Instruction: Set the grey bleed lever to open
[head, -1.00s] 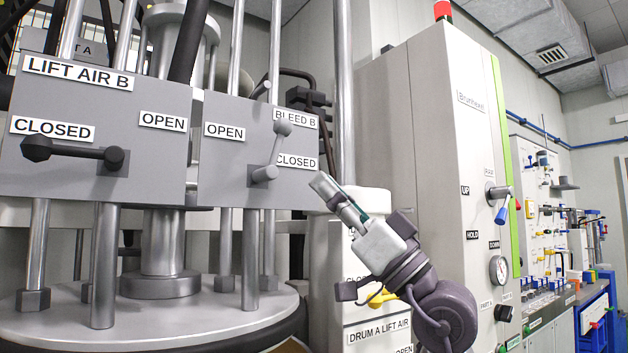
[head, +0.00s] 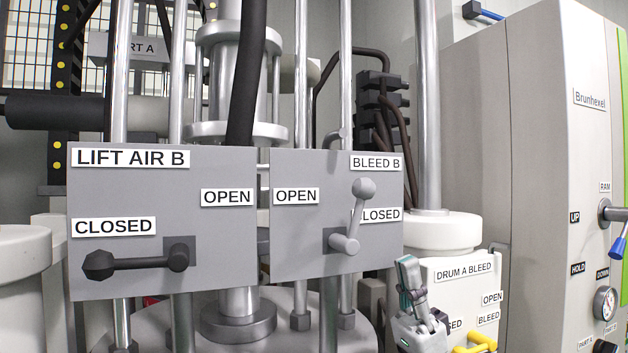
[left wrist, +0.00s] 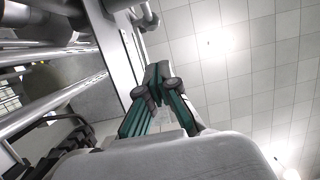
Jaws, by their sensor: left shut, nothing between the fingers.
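The grey bleed lever (head: 356,212) is on the grey BLEED B panel (head: 300,250) in the head view. Its round knob is up and slightly right of its pivot, beside the CLOSED label (head: 384,215) and partly covering it. The OPEN label (head: 296,196) is on the panel's left. My left gripper (head: 409,268) is shut and empty, fingers pointing up, below and to the right of the lever and apart from it in the picture. The left wrist view shows its fingertips (left wrist: 158,74) together with nothing between them. My right gripper is not in view.
The LIFT AIR B panel (head: 160,212) with a black lever (head: 135,262) at CLOSED stands on the left. The DRUM A BLEED panel (head: 462,285) with a yellow lever (head: 478,343) is behind my gripper. Vertical metal rods and a tall cabinet (head: 520,150) stand around.

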